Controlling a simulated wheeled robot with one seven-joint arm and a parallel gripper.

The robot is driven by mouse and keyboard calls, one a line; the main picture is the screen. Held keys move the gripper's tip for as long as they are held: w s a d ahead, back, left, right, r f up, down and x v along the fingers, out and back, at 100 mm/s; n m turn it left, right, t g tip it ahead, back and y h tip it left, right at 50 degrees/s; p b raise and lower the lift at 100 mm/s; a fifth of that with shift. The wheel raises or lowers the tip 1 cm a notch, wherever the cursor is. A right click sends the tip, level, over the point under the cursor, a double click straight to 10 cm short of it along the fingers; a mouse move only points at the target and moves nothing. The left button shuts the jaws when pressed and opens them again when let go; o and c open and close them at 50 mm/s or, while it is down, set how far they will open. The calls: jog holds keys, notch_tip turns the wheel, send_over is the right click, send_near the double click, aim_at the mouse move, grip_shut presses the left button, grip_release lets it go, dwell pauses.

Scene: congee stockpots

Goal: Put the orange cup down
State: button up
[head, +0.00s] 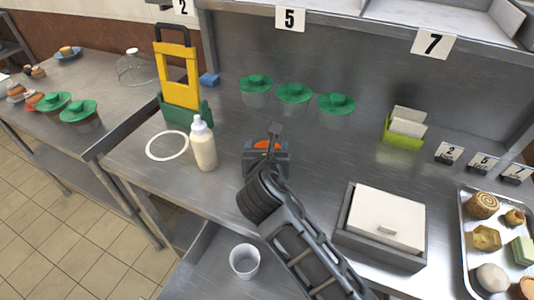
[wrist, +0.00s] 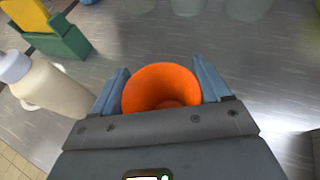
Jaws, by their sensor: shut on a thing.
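The orange cup (wrist: 162,84) is between the two blue-grey fingers of my gripper (wrist: 161,90) in the wrist view, with its open mouth toward the camera. My gripper is shut on it. In the head view, the gripper (head: 266,152) is over the middle of the steel counter (head: 310,150), and only a patch of the orange cup (head: 266,144) shows between the fingers. The cup's base is hidden, so I cannot tell whether it touches the counter.
A cream bottle (head: 203,145) and a white ring (head: 167,146) are left of the gripper. Several green-lidded containers (head: 294,94) stand behind. A grey box with a white lid (head: 386,218) is at front right, and a pastry tray (head: 467,238) lies farther right. A white cup (head: 244,261) is below, in front.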

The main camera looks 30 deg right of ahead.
jog(key=shift+f, duration=0.95)
jog(key=shift+f, duration=0.2)
jog(key=o, duration=1)
jog(key=shift+r, duration=0.1)
jog(key=shift+r, duration=0.15)
jog(key=v, duration=1.2)
